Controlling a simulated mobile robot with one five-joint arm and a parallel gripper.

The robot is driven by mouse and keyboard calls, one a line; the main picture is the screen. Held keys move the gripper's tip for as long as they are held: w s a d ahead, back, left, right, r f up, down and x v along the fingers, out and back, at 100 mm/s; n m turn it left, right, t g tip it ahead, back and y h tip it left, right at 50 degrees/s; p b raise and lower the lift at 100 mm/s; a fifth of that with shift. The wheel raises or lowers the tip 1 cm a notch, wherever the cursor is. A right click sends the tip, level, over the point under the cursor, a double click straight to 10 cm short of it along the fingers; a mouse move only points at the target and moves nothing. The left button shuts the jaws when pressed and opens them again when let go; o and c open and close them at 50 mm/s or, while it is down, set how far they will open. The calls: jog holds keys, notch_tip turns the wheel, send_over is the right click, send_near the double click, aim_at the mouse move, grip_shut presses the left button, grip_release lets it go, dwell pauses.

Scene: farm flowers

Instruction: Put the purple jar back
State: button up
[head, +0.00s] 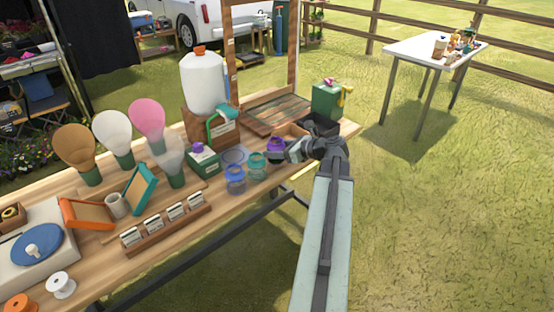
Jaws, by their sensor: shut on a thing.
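The purple jar (276,145) is near the right end of the wooden table (120,262), at the right of a row of small jars. My gripper (279,155) reaches it from the right and is shut on it. The fingers hide part of the jar's lower body, and I cannot tell whether its base touches the tabletop. A blue jar (235,180) and a teal jar (257,167) stand to its left. A dark round outline (235,155) lies on the table behind the blue jar.
A green box with a purple top (203,159) stands left of the jars, and a wooden tray (291,131) lies behind the purple jar. Labelled packets (165,222) fill a front rack.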

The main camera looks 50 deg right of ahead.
notch_tip(320, 180, down, 2)
jog(key=shift+f+b, duration=0.2)
jog(key=shift+b, duration=0.4)
jog(key=shift+r, duration=0.2)
jog(key=shift+f, duration=0.15)
jog(key=o, duration=1.5)
jog(key=shift+r+p, duration=0.3)
jog(key=shift+p, duration=0.1)
jog(key=p+v, duration=0.4)
jog(key=v, duration=0.7)
jog(key=shift+s, duration=0.4)
